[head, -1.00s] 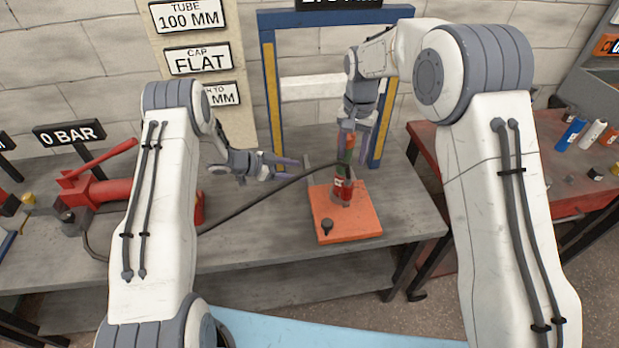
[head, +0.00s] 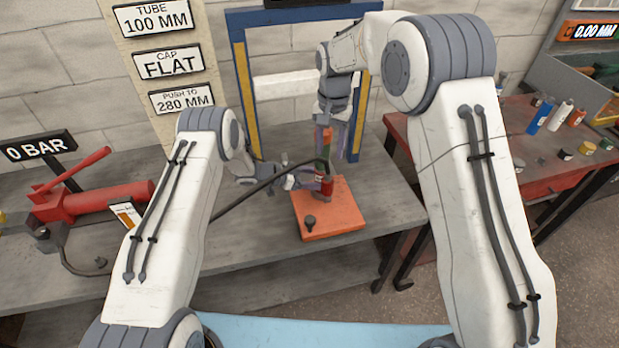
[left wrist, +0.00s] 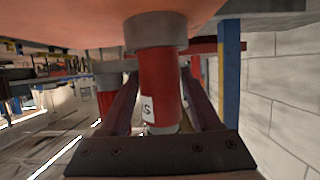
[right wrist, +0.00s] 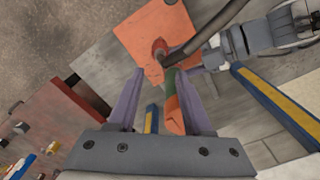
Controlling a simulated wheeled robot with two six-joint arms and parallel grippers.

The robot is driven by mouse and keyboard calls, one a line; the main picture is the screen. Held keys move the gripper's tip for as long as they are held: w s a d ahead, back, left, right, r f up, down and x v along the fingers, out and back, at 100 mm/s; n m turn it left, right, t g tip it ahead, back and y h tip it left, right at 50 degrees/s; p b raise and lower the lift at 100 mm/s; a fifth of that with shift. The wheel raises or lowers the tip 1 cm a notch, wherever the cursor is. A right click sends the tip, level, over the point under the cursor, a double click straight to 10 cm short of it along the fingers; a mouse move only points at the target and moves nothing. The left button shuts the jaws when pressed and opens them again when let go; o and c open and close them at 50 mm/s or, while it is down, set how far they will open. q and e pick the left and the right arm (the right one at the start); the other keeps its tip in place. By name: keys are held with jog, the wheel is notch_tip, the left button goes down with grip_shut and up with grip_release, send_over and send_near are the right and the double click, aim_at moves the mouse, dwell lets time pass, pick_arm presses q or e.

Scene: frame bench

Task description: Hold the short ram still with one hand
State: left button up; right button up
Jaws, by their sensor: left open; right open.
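The short ram (head: 326,186) is a red cylinder standing upright on an orange base plate (head: 338,214). A green and orange piece (head: 324,152) sits above it. My left gripper (head: 314,182) is low beside the plate, reaching the ram from the left. In the left wrist view the ram (left wrist: 160,85) stands between its open fingers, its label partly showing; whether either finger touches it is unclear. My right gripper (head: 340,148) points down from above, open. In the right wrist view the green and orange piece (right wrist: 175,103) lies between its fingers, nearer the right one.
A blue and yellow frame (head: 240,90) stands behind. A red table (head: 530,165) with bottles is at right. Bare grey bench (head: 395,205) lies right of the plate.

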aim_at(328, 177)
pick_arm(q)
jog(key=shift+d+f, duration=0.1)
jog(key=shift+d, duration=0.1)
grip_shut()
dwell(0.5)
pick_arm(e)
jog(key=o, duration=0.4)
jog(key=shift+s+f, duration=0.1)
jog(key=shift+o, duration=0.2)
jog(key=n, duration=0.1)
jog(key=s+f+n, duration=0.1)
jog(key=n, duration=0.1)
jog(key=f+n+t, duration=0.1)
jog(key=shift+s+f+n, duration=0.25)
jog(key=shift+n, duration=0.35)
jog(key=f, duration=0.6)
jog(key=shift+w+f, duration=0.15)
jog(key=shift+w, duration=0.2)
jog(key=shift+w+f, duration=0.15)
jog(key=shift+f, duration=0.8)
jog(key=shift+w+f, duration=0.2)
jog(key=shift+f, duration=0.75)
jog(key=shift+w+f, duration=0.15)
jog(key=shift+f, duration=0.8)
